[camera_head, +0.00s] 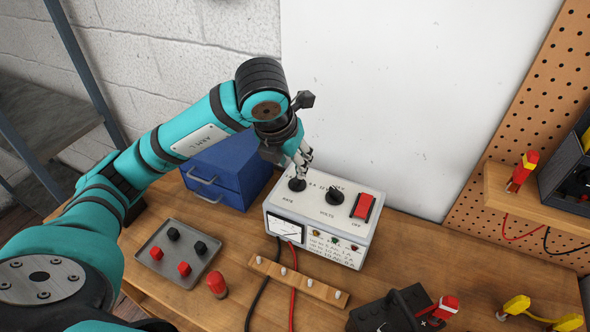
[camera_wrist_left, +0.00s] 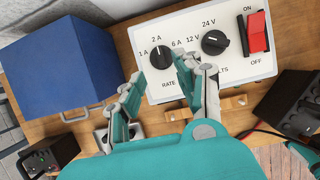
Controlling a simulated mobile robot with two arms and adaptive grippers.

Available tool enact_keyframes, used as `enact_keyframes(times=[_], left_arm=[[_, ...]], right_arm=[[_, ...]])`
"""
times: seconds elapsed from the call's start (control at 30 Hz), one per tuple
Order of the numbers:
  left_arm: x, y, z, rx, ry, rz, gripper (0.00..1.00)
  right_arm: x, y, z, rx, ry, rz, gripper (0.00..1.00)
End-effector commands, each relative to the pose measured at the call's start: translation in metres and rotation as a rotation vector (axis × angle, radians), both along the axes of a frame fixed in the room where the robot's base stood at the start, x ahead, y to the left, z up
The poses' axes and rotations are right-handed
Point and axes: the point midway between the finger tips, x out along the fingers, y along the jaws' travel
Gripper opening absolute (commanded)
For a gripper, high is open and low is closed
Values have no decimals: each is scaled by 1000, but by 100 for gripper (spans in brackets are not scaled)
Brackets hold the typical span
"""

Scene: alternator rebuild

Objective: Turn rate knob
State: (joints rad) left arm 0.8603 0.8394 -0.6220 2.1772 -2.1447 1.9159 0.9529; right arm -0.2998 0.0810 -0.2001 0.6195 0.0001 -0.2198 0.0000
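The rate knob (camera_head: 297,184) is a black round knob on the top left of the white charger (camera_head: 352,205). In the left wrist view the rate knob (camera_wrist_left: 160,60) sits under the 1 A, 2 A and 6 A labels, its mark seeming to point near 2 A. My left gripper (camera_head: 303,164) is above the rate knob, pointing down. In the left wrist view its two fingers (camera_wrist_left: 160,68) are apart, one on each side of the knob's near edge; I cannot tell whether they touch it. My right gripper is not in view.
The volts knob (camera_head: 334,193) and red rocker switch (camera_head: 363,206) are right of the rate knob. A blue box (camera_head: 228,165) stands left of the charger. A grey tray (camera_head: 155,265) holds red and black pieces. A wooden strip (camera_head: 298,280) and a black battery (camera_head: 390,312) are in front.

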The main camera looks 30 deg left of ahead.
Motion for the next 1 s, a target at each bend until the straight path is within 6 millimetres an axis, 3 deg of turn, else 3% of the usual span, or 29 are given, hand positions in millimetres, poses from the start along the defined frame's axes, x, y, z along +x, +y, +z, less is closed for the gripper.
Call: enact_keyframes(times=[0.1,0.3,0.87,1.0], left_arm=[[-8,0,22,1,-4,-1,35],[-17,-1,41,1,-1,0,35],[-18,-1,44,1,1,0,35],[-18,-1,57,0,0,0,35]], right_arm=[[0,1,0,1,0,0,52],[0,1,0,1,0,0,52],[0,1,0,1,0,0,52],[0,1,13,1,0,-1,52]])
